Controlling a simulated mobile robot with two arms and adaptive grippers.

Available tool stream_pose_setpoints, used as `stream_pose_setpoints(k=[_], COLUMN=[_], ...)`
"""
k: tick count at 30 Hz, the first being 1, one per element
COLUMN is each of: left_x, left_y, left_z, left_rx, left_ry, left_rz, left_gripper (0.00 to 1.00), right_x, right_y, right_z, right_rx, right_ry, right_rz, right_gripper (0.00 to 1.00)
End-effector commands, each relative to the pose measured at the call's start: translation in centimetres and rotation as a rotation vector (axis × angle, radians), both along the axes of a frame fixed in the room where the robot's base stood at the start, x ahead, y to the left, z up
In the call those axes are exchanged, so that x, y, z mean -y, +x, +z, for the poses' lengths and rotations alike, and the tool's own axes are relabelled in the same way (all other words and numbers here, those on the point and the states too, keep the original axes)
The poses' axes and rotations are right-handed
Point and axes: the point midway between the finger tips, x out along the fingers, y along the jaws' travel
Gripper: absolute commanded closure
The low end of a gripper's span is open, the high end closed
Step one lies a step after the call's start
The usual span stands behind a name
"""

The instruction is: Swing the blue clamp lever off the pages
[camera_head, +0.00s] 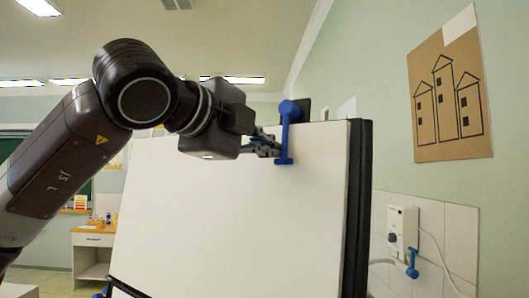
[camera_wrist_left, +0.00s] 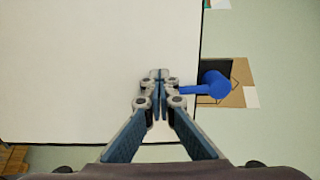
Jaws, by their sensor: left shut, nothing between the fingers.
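The blue clamp lever (camera_head: 286,135) is at the upper right of the large white pages (camera_head: 225,210). It stands nearly upright, with its round knob at the top by a small black block and its lower end over the pages. My left gripper (camera_head: 268,146) is shut and empty, just left of the lever. In the left wrist view, the shut fingertips (camera_wrist_left: 160,76) are over the pages (camera_wrist_left: 70,60). The lever (camera_wrist_left: 212,85) lies right of them, its knob past the page edge. Its near end is beside the right finger; I cannot tell whether they touch. My right gripper is not in view.
A dark board edge (camera_head: 357,210) borders the pages on the right. A white wall box (camera_head: 401,225) with another blue lever (camera_head: 411,266) is at the right. A cardboard picture of houses (camera_head: 449,95) hangs above.

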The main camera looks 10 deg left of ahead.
Motion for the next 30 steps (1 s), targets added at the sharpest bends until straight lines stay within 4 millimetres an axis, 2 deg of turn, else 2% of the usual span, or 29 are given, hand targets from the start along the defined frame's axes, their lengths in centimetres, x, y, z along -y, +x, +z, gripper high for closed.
stream_pose_setpoints(k=[3, 15, 30], left_x=[0.9, 1.1, 2.9], left_y=[-0.2, -0.3, -1.1], left_z=[-0.6, -0.5, -0.3], left_rx=[-0.006, -0.006, -0.006], left_ry=[0.004, 0.004, 0.004], left_rz=[-0.006, -0.008, -0.009], left_gripper=[1.00, 1.00, 1.00], right_x=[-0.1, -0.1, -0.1], right_y=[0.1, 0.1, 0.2], right_z=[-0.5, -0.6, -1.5], right_rx=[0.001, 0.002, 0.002], right_ry=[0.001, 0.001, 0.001], right_rz=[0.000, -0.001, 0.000], right_gripper=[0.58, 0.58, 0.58])
